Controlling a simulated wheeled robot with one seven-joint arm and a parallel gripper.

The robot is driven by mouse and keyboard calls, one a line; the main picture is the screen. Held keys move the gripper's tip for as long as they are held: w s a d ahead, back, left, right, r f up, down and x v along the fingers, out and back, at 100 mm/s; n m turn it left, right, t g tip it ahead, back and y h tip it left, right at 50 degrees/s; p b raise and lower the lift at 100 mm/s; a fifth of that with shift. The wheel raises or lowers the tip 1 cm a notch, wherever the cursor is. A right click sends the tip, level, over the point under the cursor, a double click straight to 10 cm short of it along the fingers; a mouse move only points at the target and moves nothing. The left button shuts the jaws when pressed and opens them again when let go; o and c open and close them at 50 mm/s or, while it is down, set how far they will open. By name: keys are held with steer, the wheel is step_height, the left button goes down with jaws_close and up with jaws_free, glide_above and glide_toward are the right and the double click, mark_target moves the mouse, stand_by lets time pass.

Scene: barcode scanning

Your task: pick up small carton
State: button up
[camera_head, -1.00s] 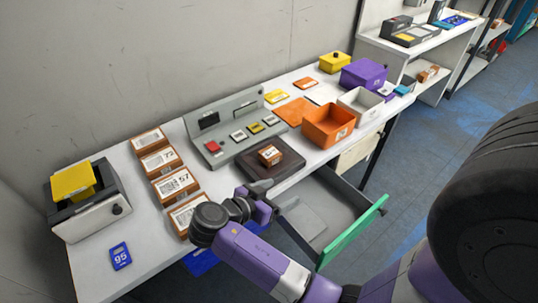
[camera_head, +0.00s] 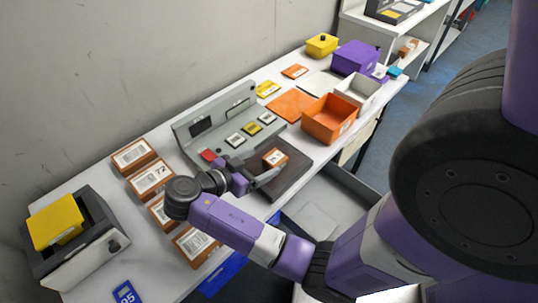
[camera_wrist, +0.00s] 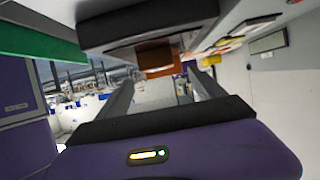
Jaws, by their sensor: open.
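The small carton (camera_head: 275,157) is a brown box with a white label. It sits on the dark square pad (camera_head: 293,181) in front of the grey panel. My gripper (camera_head: 261,172) is open at the near left side of the carton, low over the pad. In the wrist view the two fingers (camera_wrist: 160,80) are spread, and the brown carton (camera_wrist: 154,57) shows ahead between them, against the dark pad (camera_wrist: 205,18). Nothing is between the finger pads that I can see; contact with the carton cannot be told.
Several larger labelled cartons (camera_head: 151,177) stand in a row to the left. The grey panel (camera_head: 207,122) with small buttons rises behind the pad. An orange bin (camera_head: 330,119) and white bin (camera_head: 358,90) stand to the right. A drawer (camera_head: 318,217) hangs open below the table.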

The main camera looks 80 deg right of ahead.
mark_target(274, 158)
steer(key=shift+f+p+x, duration=0.15)
steer(key=shift+p+x, duration=0.35)
steer(key=shift+x, duration=1.25)
steer(key=shift+f+p+x, duration=0.15)
steer(key=shift+p+x, duration=0.35)
steer(key=shift+x, duration=1.25)
steer(key=shift+a, duration=0.15)
steer(key=c, duration=1.6)
steer(key=shift+r, duration=0.1)
